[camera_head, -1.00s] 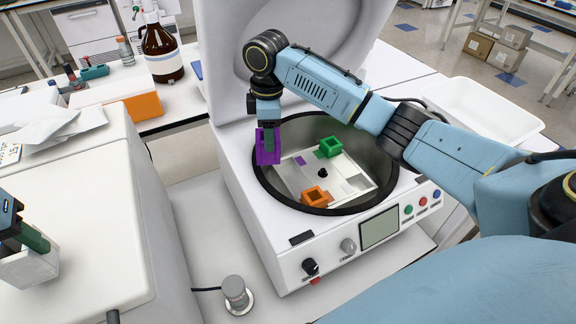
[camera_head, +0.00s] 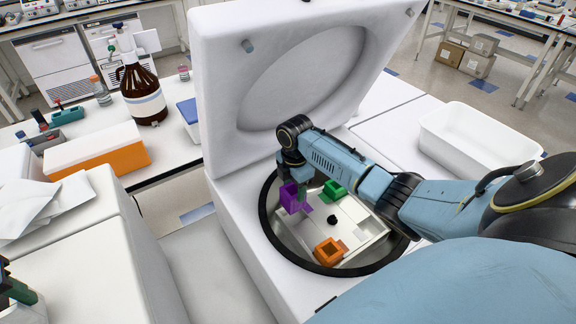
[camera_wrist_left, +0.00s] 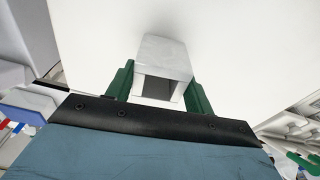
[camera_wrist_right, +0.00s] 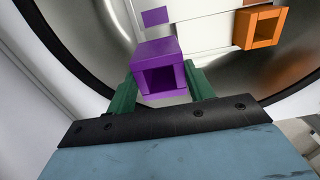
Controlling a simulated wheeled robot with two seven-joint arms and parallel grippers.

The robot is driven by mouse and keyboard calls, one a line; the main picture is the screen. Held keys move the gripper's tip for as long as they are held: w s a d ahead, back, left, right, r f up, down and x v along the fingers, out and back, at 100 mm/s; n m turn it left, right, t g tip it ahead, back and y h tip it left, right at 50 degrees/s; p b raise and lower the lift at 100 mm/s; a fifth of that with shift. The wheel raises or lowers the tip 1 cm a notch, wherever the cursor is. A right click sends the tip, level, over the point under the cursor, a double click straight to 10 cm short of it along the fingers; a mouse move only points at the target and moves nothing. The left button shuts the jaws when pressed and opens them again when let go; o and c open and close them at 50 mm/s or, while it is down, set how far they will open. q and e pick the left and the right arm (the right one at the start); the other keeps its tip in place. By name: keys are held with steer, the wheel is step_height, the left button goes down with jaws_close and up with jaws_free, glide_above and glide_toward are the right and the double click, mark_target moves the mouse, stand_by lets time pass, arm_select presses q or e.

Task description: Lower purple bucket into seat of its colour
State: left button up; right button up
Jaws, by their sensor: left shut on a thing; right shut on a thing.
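My right gripper (camera_head: 303,188) is shut on the purple bucket (camera_head: 290,199), an open-topped square cup. It holds the bucket inside the centrifuge bowl, at the left edge of the white rotor plate (camera_head: 345,213). The purple seat patch (camera_head: 306,210) shows just right of the bucket. In the right wrist view the purple bucket (camera_wrist_right: 157,52) sits between the green fingers, and the purple patch (camera_wrist_right: 155,16) lies beyond it, apart in the picture. Bucket height above the plate is unclear. My left gripper (camera_wrist_left: 160,88) is shut on a pale grey bucket (camera_wrist_left: 164,55); in the head view this gripper is mostly cut off.
A green bucket (camera_head: 334,190) and an orange bucket (camera_head: 330,252) sit on the plate around a black hub (camera_head: 332,219). The dark bowl rim (camera_head: 268,228) encircles them. The raised white lid (camera_head: 222,100) stands behind. A white tray (camera_head: 470,160) lies to the right.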

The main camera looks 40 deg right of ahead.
mark_target(294, 205)
step_height(294, 205, down, 4)
steer(key=shift+s+r, duration=0.15)
steer(key=f, duration=0.3)
steer(key=shift+s+a+f+b, duration=0.1)
steer(key=shift+s+f+b, duration=0.15)
steer(key=shift+b, duration=0.15)
jaws_close()
steer(key=shift+s+a+f, duration=0.15)
steer(key=shift+s+f, duration=0.1)
steer(key=shift+w+f, duration=0.2)
steer(key=shift+f, duration=0.05)
steer(key=o, duration=1.2)
jaws_free()
steer(key=shift+w+f, duration=0.15)
steer(key=shift+o, duration=0.6)
steer(key=shift+w, duration=0.1)
steer(key=shift+r, duration=0.25)
steer(key=shift+d+r, duration=0.1)
steer(key=shift+d, duration=0.1)
